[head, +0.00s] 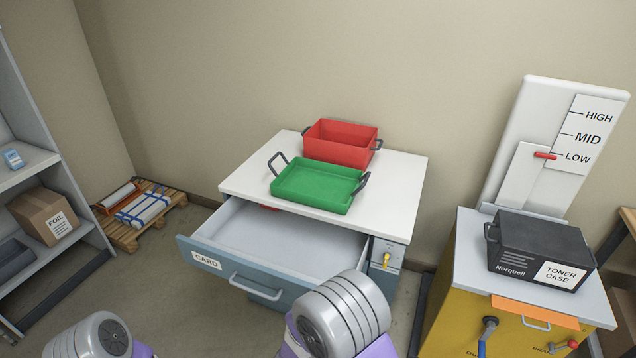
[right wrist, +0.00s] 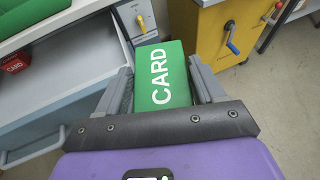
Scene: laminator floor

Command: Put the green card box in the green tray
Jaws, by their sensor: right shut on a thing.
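The green card box (right wrist: 160,78), with white CARD lettering, is between the fingers of my right gripper (right wrist: 162,84), which is shut on it in the right wrist view. The green tray (head: 317,186) has dark handles and looks empty; it sits on the white top of the cabinet in the head view. The box and my right gripper's fingers do not show in the head view. My left gripper is not visible; only part of my left arm shows at the bottom left.
The CARD drawer (head: 208,261) is pulled open below the tray, with a red box (right wrist: 16,60) inside. A red tray (head: 342,144) stands behind the green one. A yellow machine (head: 458,289) carrying a black toner case (head: 540,246) stands at the right.

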